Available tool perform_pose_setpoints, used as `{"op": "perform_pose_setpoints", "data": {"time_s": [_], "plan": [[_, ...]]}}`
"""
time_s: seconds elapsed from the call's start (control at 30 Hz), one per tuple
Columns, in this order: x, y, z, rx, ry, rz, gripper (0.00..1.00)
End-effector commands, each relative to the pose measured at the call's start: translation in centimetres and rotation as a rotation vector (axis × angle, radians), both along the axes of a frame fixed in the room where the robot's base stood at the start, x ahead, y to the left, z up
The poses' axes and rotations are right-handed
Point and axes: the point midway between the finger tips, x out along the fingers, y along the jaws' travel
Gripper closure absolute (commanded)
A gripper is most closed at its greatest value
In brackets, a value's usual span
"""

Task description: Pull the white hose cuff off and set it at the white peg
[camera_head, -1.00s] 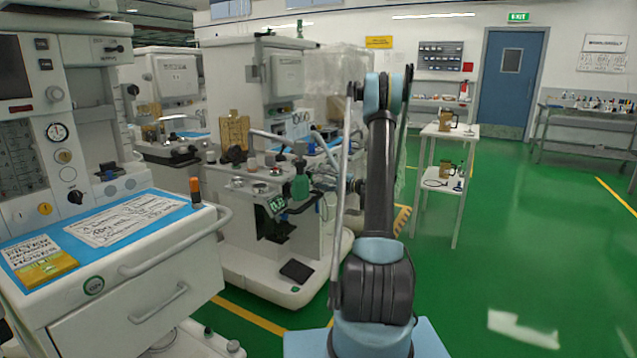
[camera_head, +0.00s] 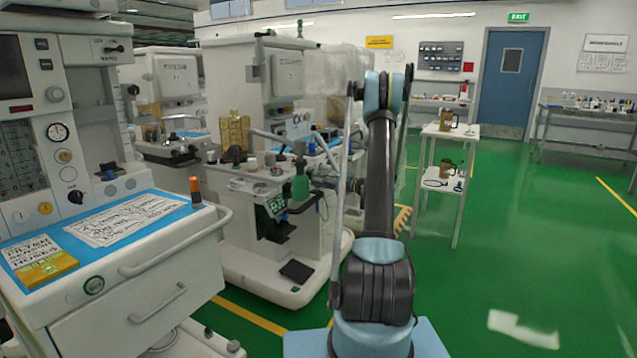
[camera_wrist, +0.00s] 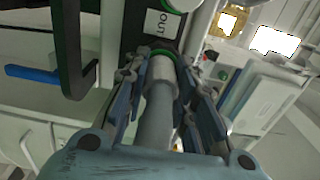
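In the wrist view, the pale hose cuff (camera_wrist: 159,78) sits between the two fingers of my gripper (camera_wrist: 163,62). A grey hose (camera_wrist: 155,128) runs from the cuff back towards my palm. The cuff's far end meets a port with a green ring (camera_wrist: 166,50), beside a label reading OUT (camera_wrist: 161,23). The fingers lie close along both sides of the cuff; whether they press on it is unclear. In the head view, my arm reaches to the cart in the middle and hides the cuff. I cannot make out the white peg in either view.
A nearer cart with a drawer (camera_head: 160,300) stands at the left. A white stand (camera_head: 436,183) is at the right. The green floor (camera_head: 540,240) there is open.

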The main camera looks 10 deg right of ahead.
Motion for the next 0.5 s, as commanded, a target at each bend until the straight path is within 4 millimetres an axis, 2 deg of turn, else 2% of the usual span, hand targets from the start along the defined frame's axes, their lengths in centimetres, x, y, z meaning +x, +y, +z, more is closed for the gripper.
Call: {"op": "perform_pose_setpoints", "data": {"time_s": [0.5], "plan": [[-0.51, -0.82, 0.01, 0.000, 0.000, -0.002, 1.00]]}}
